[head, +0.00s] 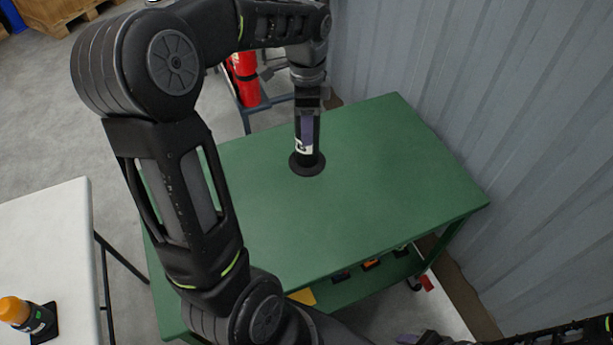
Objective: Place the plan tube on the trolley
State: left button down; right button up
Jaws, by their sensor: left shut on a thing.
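The plan tube (307,130) is a dark upright tube with a purplish side, a white label and a wide round black foot. My left gripper (307,101) comes down from above and is shut on its upper part, hiding the top. The foot appears at the green top of the trolley (385,170), towards its far side; I cannot tell whether it touches. The trolley has a lower shelf and a caster. My right gripper is not in view; only dark arm parts show at the lower right.
A red extinguisher (243,78) stands in a metal frame behind the trolley. A corrugated wall (520,130) runs along the right. A white table (50,235) at left holds an orange-topped item (15,310). Small items lie on the lower shelf. The visible trolley top is otherwise clear.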

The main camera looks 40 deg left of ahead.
aim_at(307, 155)
pick_arm(q)
jog(key=shift+s+d+r, duration=0.1)
jog(key=shift+f+p, duration=0.35)
jog(key=shift+f, duration=2.95)
notch_tip(307, 155, down, 3)
jog(key=shift+f, duration=0.25)
jog(key=shift+f, duration=0.15)
jog(key=c, duration=0.7)
grip_release()
